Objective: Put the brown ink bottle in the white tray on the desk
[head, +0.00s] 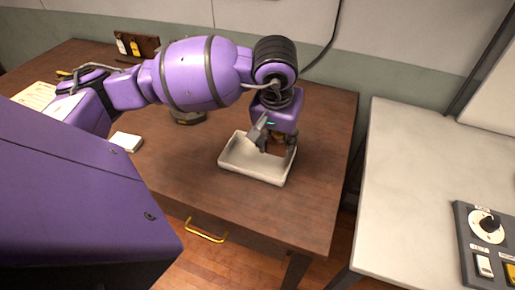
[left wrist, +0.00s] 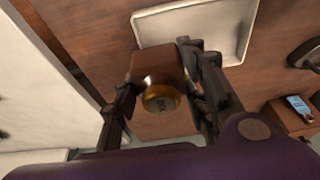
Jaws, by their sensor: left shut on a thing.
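The white tray (head: 243,167) lies on the brown desk near its right end; part of it also shows in the left wrist view (left wrist: 222,12). My left gripper (head: 277,146) points down over the back right part of the tray. It is shut on the brown ink bottle (left wrist: 155,64), which has a gold-brown cap and sits between the two fingers. In the head view the bottle (head: 278,151) is mostly hidden by the fingers. I cannot tell whether the bottle touches the tray. My right gripper is not in view.
A small rack (head: 145,46) with bottles stands at the desk's back left. A white block (head: 127,141) and a dark round object (head: 188,118) lie left of the tray. A pale table (head: 415,190) with a control panel (head: 488,240) stands right, across a gap.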

